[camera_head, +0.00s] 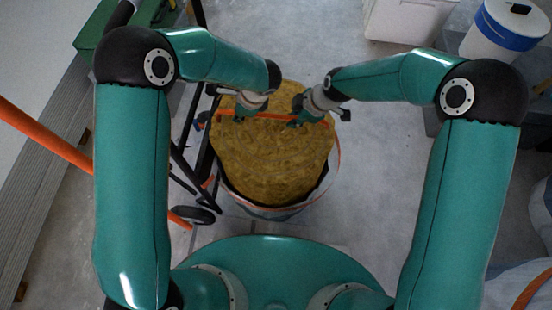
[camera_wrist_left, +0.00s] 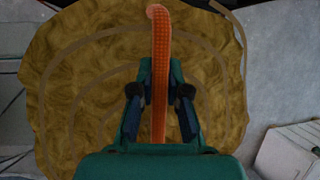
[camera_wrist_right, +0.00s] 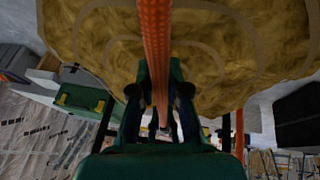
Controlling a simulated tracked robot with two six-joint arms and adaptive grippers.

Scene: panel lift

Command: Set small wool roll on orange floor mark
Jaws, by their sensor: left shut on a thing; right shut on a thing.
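The wool roll (camera_head: 275,165) is a yellow-brown bundle seen from above in the head view, with an orange strap (camera_head: 270,116) across its top. My left gripper (camera_head: 240,114) is shut on the strap at its left part. My right gripper (camera_head: 300,118) is shut on the strap at its right part. In the left wrist view the strap (camera_wrist_left: 160,50) runs between the fingers, with the wool (camera_wrist_left: 85,90) behind. The right wrist view shows the strap (camera_wrist_right: 155,45) between the fingers too. I cannot make out a distinct orange floor mark; the roll hides the floor under it.
A pale wrapping with an orange edge (camera_head: 337,165) shows around the roll's lower side. A black wheeled frame (camera_head: 186,150) stands close at its left. A white box (camera_head: 408,20) and a white bucket with a blue band (camera_head: 507,28) stand back right. Grey floor (camera_head: 375,170) is clear right of the roll.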

